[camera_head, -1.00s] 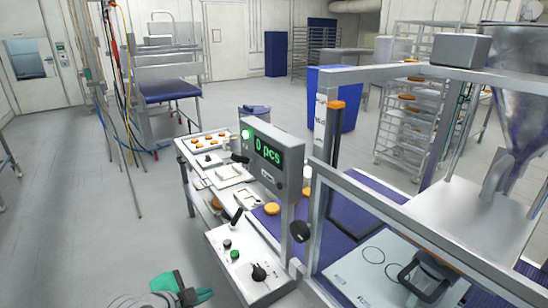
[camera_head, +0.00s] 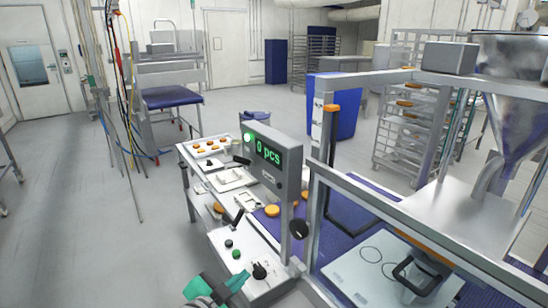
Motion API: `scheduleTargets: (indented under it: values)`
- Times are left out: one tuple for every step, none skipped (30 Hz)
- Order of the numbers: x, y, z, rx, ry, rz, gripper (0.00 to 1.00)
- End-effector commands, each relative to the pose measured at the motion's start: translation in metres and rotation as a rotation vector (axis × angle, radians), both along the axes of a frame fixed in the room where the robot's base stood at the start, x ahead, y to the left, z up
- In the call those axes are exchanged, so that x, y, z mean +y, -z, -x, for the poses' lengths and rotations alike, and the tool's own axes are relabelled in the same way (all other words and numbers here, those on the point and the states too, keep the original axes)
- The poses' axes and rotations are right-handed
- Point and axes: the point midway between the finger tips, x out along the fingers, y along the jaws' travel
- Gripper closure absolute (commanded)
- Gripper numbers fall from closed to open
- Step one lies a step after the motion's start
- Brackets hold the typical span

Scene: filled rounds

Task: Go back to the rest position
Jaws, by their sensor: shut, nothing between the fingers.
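My gripper (camera_head: 240,279) shows at the bottom edge of the head view, with green fingers. It is shut and empty. It overlaps the front edge of the white control panel (camera_head: 232,268) in the picture; I cannot tell whether it touches it. The rest of the arm is mostly out of view.
A metal-framed machine (camera_head: 375,215) with a hopper (camera_head: 510,110) fills the right. The grey floor (camera_head: 80,220) at left is clear.

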Motion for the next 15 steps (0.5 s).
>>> scheduleTargets:
  values:
    - [-0.015, -0.001, -0.003, -0.024, -0.013, 0.063, 1.0]
    - [-0.021, -0.002, -0.006, -0.041, -0.023, 0.099, 1.0]
    - [-0.029, -0.003, -0.008, -0.06, -0.041, 0.146, 1.0]
    - [-0.035, -0.004, -0.009, -0.073, -0.056, 0.183, 1.0]
    - [-0.04, -0.004, -0.01, -0.086, -0.069, 0.217, 1.0]
    - [-0.047, -0.004, -0.01, -0.101, -0.088, 0.263, 1.0]
    - [-0.051, -0.003, -0.01, -0.111, -0.103, 0.296, 1.0]
    - [-0.055, -0.003, -0.01, -0.121, -0.118, 0.329, 1.0]
    - [-0.061, 0.0, -0.009, -0.13, -0.139, 0.372, 1.0]
    - [-0.065, 0.002, -0.008, -0.138, -0.155, 0.404, 1.0]
    - [-0.068, 0.005, -0.007, -0.142, -0.171, 0.433, 1.0]
    - [-0.073, 0.008, -0.004, -0.148, -0.192, 0.474, 1.0]
    - [-0.077, 0.012, -0.002, -0.151, -0.209, 0.501, 1.0]
    - [-0.08, 0.015, 0.0, -0.156, -0.227, 0.53, 1.0]
    - [-0.084, 0.021, 0.004, -0.158, -0.251, 0.564, 1.0]
